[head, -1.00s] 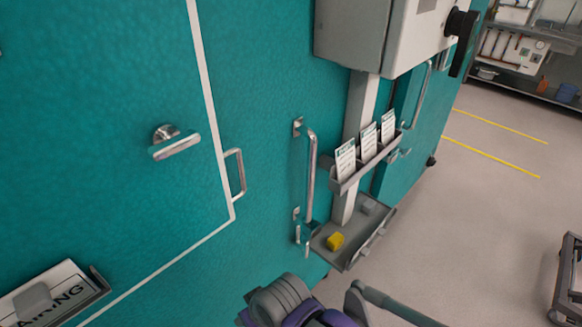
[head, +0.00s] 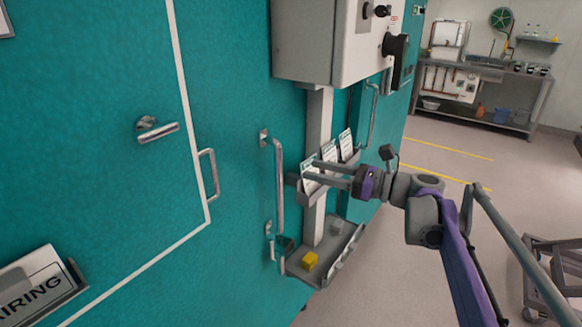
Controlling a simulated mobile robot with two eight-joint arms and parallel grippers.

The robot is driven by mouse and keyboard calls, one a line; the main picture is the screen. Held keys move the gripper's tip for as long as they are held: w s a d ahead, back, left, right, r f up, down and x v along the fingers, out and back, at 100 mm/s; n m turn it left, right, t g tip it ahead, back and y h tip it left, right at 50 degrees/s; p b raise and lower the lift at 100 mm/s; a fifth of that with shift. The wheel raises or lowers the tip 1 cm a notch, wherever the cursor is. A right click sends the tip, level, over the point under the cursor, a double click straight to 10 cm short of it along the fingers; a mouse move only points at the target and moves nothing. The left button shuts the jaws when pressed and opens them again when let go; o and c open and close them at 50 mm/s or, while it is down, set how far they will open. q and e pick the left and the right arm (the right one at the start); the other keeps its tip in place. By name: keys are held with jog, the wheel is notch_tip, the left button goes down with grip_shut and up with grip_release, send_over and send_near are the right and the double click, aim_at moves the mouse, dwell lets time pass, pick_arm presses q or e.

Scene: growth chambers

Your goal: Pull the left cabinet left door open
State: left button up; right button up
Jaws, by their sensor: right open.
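A teal cabinet front (head: 90,90) fills the left of the head view. A white line outlines a closed panel on it, with a metal lever handle (head: 158,132) and a small bar handle (head: 211,175) at the line. Farther right is a long vertical metal bar handle (head: 279,185) on the teal front. I cannot tell which handle belongs to the left door. My right gripper (head: 311,171) is open, its fingers pointing left in front of the card rack, right of the long handle and apparently apart from it. My left gripper is out of view.
A grey control box (head: 325,40) juts out above a post. The card rack (head: 318,193) holds white cards. Below, a grey tray (head: 322,262) holds a yellow block (head: 309,261). A metal cart (head: 555,255) stands at right. Open floor (head: 400,270) lies between.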

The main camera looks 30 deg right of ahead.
aim_at(278, 162)
jog(key=x, duration=1)
jog(key=shift+a, duration=0.2)
jog(key=shift+w, duration=0.1)
grip_shut()
dwell(0.9)
